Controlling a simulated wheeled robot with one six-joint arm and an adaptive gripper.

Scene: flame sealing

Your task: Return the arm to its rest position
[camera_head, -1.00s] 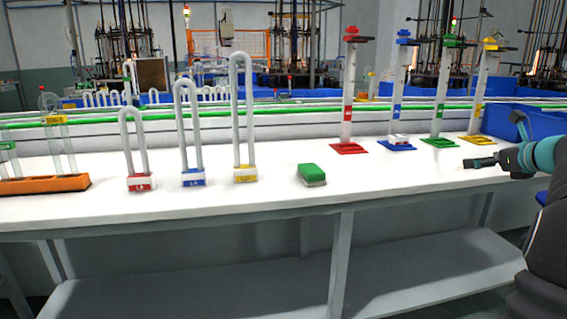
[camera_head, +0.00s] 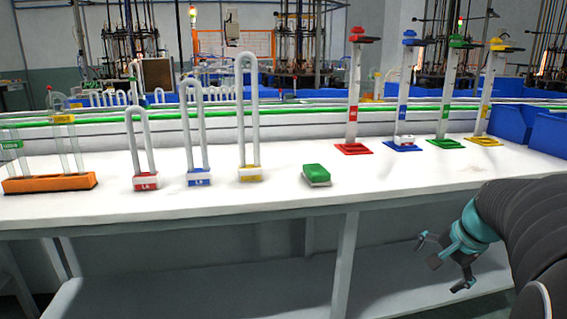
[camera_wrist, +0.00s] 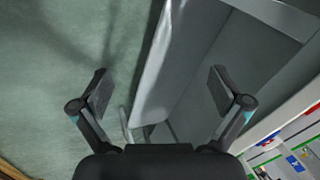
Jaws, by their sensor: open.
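My gripper (camera_head: 440,262) is in front of the white table's front edge at the lower right of the head view, below the tabletop level in the picture. Its fingers are spread apart with nothing between them. In the wrist view my gripper (camera_wrist: 160,92) also shows both fingers wide apart and empty. Behind them are the grey-green floor (camera_wrist: 60,40) and the table's lower shelf (camera_wrist: 165,65). My arm bends down from the right side of the head view.
The white table (camera_head: 250,205) holds U-shaped glass tubes on red (camera_head: 146,183), blue (camera_head: 199,179) and yellow (camera_head: 250,174) bases, a green-topped block (camera_head: 316,174), an orange rack (camera_head: 50,184) and several coloured stands (camera_head: 353,110). Blue bins (camera_head: 548,132) stand at the right.

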